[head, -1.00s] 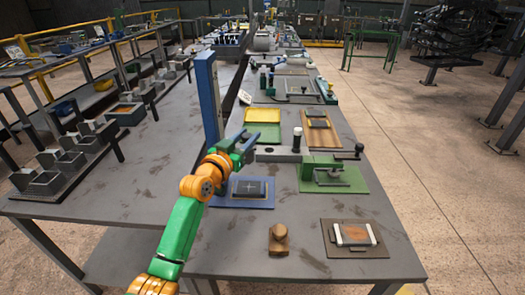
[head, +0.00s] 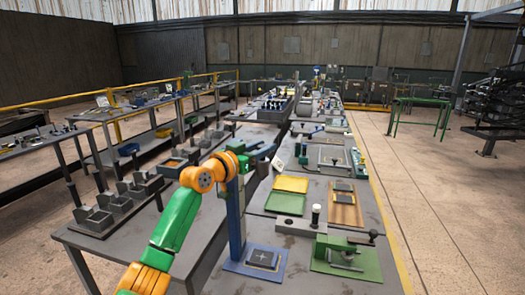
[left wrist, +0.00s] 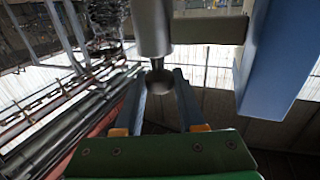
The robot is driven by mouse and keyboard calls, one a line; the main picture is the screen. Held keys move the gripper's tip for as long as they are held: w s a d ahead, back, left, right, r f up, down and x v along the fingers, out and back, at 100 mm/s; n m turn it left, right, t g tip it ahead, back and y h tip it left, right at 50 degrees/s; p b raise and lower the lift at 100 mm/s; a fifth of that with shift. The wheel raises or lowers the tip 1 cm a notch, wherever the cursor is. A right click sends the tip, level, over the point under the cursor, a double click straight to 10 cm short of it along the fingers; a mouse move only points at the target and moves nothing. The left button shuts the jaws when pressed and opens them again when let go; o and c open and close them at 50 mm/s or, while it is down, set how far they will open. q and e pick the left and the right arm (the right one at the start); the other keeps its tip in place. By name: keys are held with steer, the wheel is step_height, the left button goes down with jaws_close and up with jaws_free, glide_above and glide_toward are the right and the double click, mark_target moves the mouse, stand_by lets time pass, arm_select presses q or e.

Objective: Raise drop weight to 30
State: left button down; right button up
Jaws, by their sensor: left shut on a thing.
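The drop tester has an upright blue post (head: 236,225) on a blue base plate (head: 231,266), with a dark block (head: 262,259) marked with a cross on the plate. My left gripper (head: 264,152) is high, at the top of the post. In the left wrist view, my left fingers (left wrist: 160,85) are shut around a small rounded knob (left wrist: 157,80) below a grey metal cylinder (left wrist: 152,27), which looks like the drop weight. The blue post also shows at the right there (left wrist: 272,50). The weight is hidden in the head view. No scale number is readable. My right gripper is not in view.
A green clamp fixture (head: 345,256) stands right of the base plate. A yellow-and-green tray (head: 288,193) and an orange board (head: 345,207) lie behind. A side table with several dark bins (head: 95,219) is at the left. Free floor lies right of the bench.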

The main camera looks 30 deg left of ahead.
arm_select(q)
steer(key=c, duration=0.6)
jaws_free()
steer(key=shift+f, duration=0.1)
steer(key=shift+o, duration=0.5)
steer(key=shift+w, duration=0.15)
steer(key=s+b, duration=0.4)
steer(key=s, duration=0.3)
steer(key=shift+a, duration=0.35)
